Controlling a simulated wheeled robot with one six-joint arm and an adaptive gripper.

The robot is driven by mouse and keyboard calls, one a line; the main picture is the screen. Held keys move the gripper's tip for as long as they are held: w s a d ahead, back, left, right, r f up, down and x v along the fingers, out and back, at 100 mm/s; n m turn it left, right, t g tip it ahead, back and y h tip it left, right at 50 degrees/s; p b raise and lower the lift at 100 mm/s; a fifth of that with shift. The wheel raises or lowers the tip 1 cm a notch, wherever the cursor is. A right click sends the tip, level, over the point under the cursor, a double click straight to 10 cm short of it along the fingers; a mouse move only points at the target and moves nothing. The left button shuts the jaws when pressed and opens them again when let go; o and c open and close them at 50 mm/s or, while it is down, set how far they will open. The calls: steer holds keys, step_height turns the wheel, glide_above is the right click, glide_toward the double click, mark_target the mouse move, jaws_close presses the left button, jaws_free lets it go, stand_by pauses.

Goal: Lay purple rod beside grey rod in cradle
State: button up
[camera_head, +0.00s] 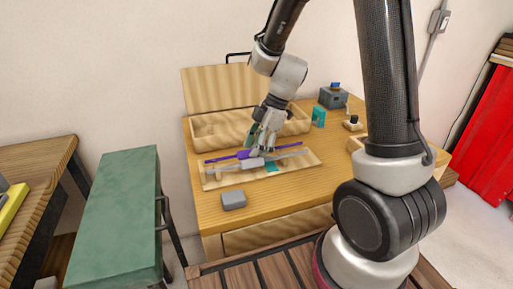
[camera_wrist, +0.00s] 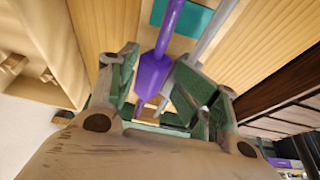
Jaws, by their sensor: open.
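The purple rod (camera_head: 243,155) and the grey rod (camera_head: 250,164) lie side by side, close together, over the pale wooden cradle (camera_head: 220,180) on the desk. A teal patch (camera_head: 271,168) shows under them. My gripper (camera_head: 262,149) is low over the middle of the rods. In the wrist view my gripper (camera_wrist: 163,75) is open, with the purple rod (camera_wrist: 153,75) between its green-padded fingers. The grey rod (camera_wrist: 210,35) runs by the right finger, which hides part of it. Whether a finger touches either rod I cannot tell.
A wooden box with its lid raised (camera_head: 228,88) stands behind the cradle. A grey block (camera_head: 233,199) sits in front of it. A teal item (camera_head: 318,117) and a grey device (camera_head: 333,98) stand at the back right. Bare desk lies right of the block.

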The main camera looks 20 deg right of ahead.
steer(key=v, duration=1.2)
steer(key=s+d+r+m+t+h, duration=0.2)
steer(key=s+d+r+m, duration=0.2)
steer(key=s+m, duration=0.5)
steer(key=s+d+r+m+t+h, duration=0.2)
steer(key=s+d+r+m, duration=0.2)
steer(key=s+m, duration=0.5)
steer(key=shift+s+d+r, duration=0.25)
steer(key=shift+s+d, duration=0.35)
steer(key=shift+d, duration=0.6)
steer(key=shift+c, duration=0.2)
